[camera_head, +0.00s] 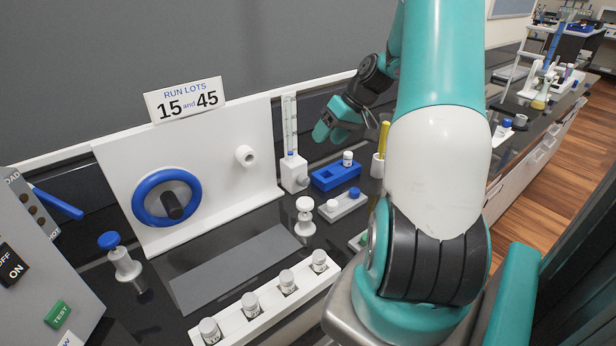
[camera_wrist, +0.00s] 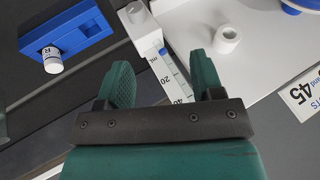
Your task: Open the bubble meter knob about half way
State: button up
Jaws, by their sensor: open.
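The bubble meter (camera_head: 291,135) is a clear graduated tube on a white block, standing right of the white panel. My gripper (camera_head: 334,121) is open and empty, raised to the right of the tube. It shows at the bottom of the wrist view (camera_wrist: 162,68), apart from the knob.
A blue rack (camera_head: 325,180) with a white-capped vial (camera_head: 347,158) stands right of the meter. A white holder (camera_head: 335,210) and a white stand (camera_head: 305,222) are in front. The white panel (camera_head: 110,165) bears a blue wheel (camera_head: 140,208) and a white peg (camera_head: 245,156).

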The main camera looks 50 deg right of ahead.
jog(key=s+d+f, duration=0.1)
jog(key=s+d, duration=0.1)
jog(key=d, duration=0.2)
jog(key=p, duration=0.5)
send_near(306, 182)
jog(key=shift+m, duration=0.4)
jog(key=x, duration=0.9)
jog(key=c, duration=0.9)
